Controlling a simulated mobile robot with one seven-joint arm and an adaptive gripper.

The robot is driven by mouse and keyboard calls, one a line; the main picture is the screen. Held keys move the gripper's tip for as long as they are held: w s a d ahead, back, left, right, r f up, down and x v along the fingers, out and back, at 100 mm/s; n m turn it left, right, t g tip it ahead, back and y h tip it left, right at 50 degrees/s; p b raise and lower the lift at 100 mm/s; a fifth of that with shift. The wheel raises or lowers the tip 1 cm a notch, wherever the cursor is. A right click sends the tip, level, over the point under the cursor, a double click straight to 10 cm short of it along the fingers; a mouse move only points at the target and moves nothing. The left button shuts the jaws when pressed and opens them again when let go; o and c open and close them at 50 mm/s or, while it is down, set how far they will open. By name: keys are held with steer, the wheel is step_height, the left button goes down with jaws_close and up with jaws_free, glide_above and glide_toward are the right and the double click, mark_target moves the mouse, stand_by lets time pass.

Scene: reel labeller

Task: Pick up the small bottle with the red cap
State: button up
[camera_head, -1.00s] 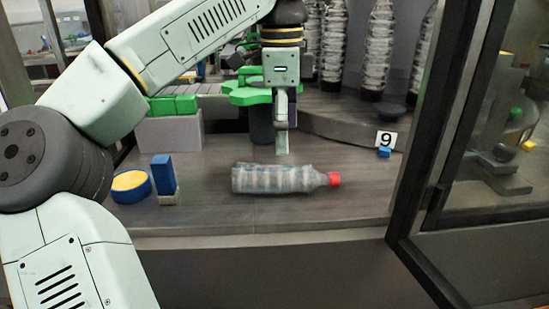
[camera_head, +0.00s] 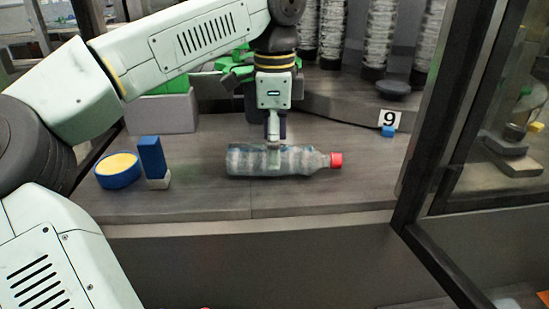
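The small clear bottle (camera_head: 300,160) lies on its side on the grey work surface. Its red cap (camera_head: 336,160) points to the right. My gripper (camera_head: 274,158) points straight down at the bottle's body, left of the bottle's middle.
A round blue and yellow piece (camera_head: 118,169) and an upright blue block (camera_head: 152,157) stand to the left. A dark door frame (camera_head: 440,150) bounds the right side. The surface's front is clear.

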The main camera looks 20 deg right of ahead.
steer(key=shift+f, duration=0.85)
steer(key=shift+c, duration=0.2)
steer(key=c, duration=1.7)
